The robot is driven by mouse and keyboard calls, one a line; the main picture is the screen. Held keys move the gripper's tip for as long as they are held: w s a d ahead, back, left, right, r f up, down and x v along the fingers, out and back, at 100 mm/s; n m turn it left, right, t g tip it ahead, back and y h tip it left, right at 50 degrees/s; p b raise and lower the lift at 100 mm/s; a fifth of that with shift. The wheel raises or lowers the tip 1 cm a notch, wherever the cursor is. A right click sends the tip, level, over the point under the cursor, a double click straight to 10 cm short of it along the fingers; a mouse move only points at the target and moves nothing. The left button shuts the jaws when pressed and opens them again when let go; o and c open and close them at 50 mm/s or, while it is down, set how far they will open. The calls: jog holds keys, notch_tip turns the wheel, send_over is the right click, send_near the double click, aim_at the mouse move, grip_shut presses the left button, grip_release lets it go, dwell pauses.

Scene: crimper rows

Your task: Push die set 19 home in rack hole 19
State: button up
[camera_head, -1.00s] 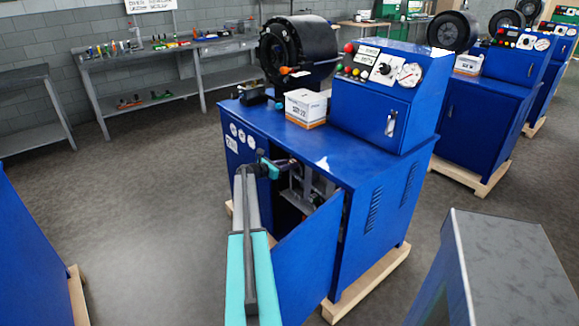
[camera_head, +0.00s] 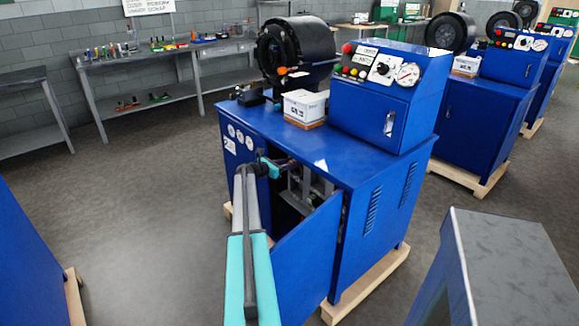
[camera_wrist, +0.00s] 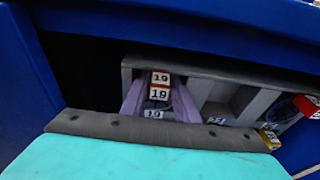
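Die set 19 (camera_wrist: 159,93) shows in the wrist view by its red-edged tag. It is between the two lavender fingers of my gripper (camera_wrist: 158,98), which lie close along both sides and look shut on it. The rack (camera_wrist: 218,88) is grey, inside the dark cabinet; a 19 label stands just below the die set, so it is in line with hole 19. How deep it sits cannot be told. In the head view my gripper (camera_head: 281,164) reaches into the cabinet opening, and the die set is not clear there.
The blue cabinet door (camera_head: 305,255) stands open beside my arm. The cabinet top (camera_head: 325,148) is close above my gripper. Another tagged die set (camera_wrist: 306,105) shows at the right of the rack. A grey-topped table (camera_head: 520,265) stands at the lower right.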

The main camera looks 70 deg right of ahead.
jog(key=o, duration=0.3)
jog(key=shift+a+r, duration=0.1)
jog(key=shift+o, duration=0.2)
jog(key=shift+f, duration=0.45)
jog(key=b+v, duration=0.1)
jog(key=v, duration=1.2)
jog(key=shift+w+a+r+b, duration=0.15)
jog(key=shift+a+r+b, duration=0.15)
jog(key=shift+r+b, duration=0.1)
jog(key=shift+w+f, duration=0.1)
